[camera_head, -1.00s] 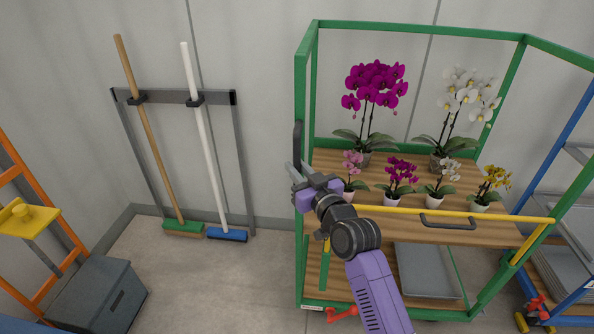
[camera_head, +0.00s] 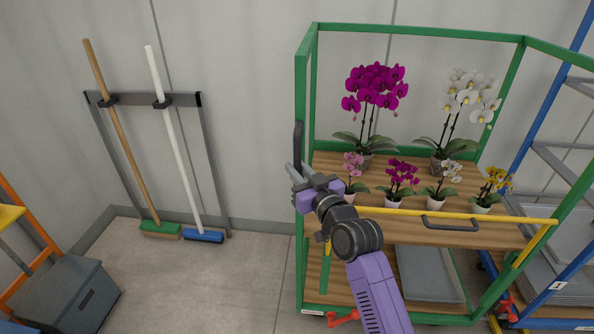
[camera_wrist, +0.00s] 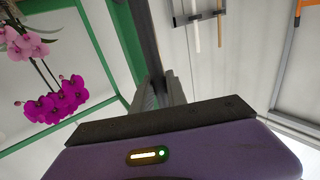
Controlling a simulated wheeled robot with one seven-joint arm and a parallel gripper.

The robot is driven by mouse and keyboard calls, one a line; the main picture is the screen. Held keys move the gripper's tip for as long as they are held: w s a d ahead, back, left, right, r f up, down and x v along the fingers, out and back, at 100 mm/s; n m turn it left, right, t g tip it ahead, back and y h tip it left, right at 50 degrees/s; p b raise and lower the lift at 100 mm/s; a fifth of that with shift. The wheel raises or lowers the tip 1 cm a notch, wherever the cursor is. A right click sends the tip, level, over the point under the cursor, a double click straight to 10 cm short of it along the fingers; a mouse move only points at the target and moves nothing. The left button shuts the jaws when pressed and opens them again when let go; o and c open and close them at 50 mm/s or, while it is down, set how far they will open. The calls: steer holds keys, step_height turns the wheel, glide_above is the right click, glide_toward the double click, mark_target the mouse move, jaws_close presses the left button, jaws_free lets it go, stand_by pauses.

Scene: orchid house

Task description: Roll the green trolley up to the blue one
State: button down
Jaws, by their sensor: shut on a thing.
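The green trolley (camera_head: 301,235) fills the right half of the head view, upright, with wooden shelves and a yellow bar (camera_head: 455,216) across its front. My gripper (camera_head: 297,171) is shut on the black upright handle (camera_head: 298,142) on the trolley's left post. The wrist view shows the gripper's fingers (camera_wrist: 160,92) around the dark handle (camera_wrist: 146,45). The blue trolley (camera_head: 545,98) stands just right of the green one, partly hidden by it and cut off by the picture edge. I cannot tell whether the two frames touch.
Several potted orchids (camera_head: 402,180) stand on the green trolley's upper shelf, and a grey tray (camera_head: 430,272) lies below. Two brooms (camera_head: 180,140) hang on a wall rack. A grey box (camera_head: 70,292) and an orange ladder (camera_head: 18,207) are at left. The floor between is clear.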

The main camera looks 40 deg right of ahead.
steer(key=shift+s+d, duration=0.2)
steer(key=shift+s+d, duration=0.1)
steer(key=shift+d, duration=0.05)
steer(key=c, duration=1.3)
jaws_free()
steer(key=b+v, duration=0.1)
steer(key=v, duration=0.7)
steer(key=shift+r, duration=0.1)
